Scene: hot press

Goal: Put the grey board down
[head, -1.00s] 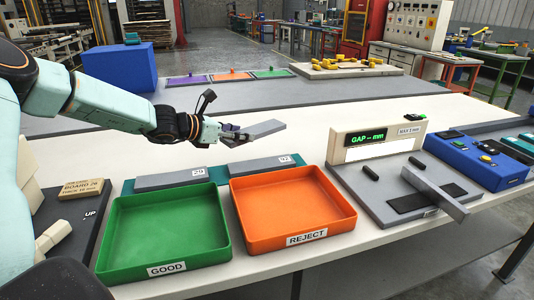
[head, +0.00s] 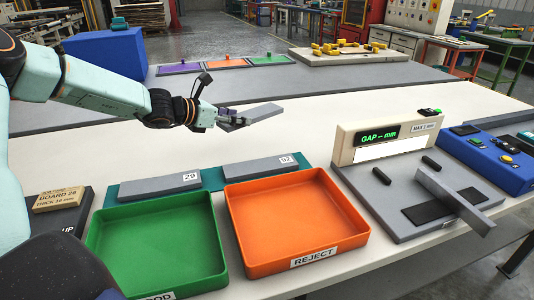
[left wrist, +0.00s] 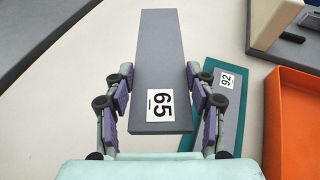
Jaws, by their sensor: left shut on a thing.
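My left gripper (head: 226,120) is shut on a grey board (head: 256,114), holding it above the white table behind the orange tray. In the left wrist view the held board (left wrist: 160,40) carries the label 65, and the gripper fingers (left wrist: 160,88) grip its two long sides near the labelled end. Two other grey boards, labelled 29 (head: 155,187) and 92 (head: 262,168), lie on a teal strip (head: 213,184) behind the trays. My right gripper is not in view.
A green GOOD tray (head: 97,250) and an orange REJECT tray (head: 233,220) stand in front. At right, a gap gauge (head: 345,148) has a grey bar (head: 450,200) lying across its base. A blue button box (head: 520,178) stands beyond. White table between the teal strip and back edge is clear.

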